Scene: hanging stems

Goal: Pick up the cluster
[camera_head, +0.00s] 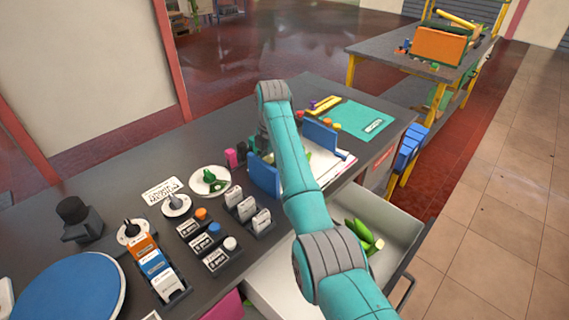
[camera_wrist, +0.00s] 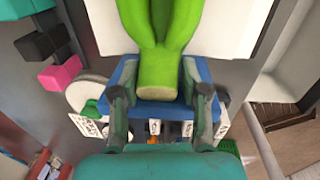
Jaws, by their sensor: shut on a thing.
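The cluster (camera_wrist: 160,70) is bright green with a thick stem that ends in a pale cut face. It fills the top middle of the wrist view, its lobes running up out of the frame. My gripper (camera_wrist: 160,100) has one dark finger on each side of the stem end and is shut on the cluster. The exact contact is hard to see. In the head view my arm hides the gripper and most of the cluster. A blue upright panel (camera_head: 265,177) shows behind the stem end in the wrist view (camera_wrist: 203,78).
A second blue panel (camera_head: 320,138) stands across the white sheet (camera_head: 336,164). An open white drawer (camera_head: 390,212) at right holds green items (camera_head: 362,234). Small boxes, discs and a plate (camera_head: 199,188) crowd the left of the dark table. A teal mat (camera_head: 362,121) lies at the far end.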

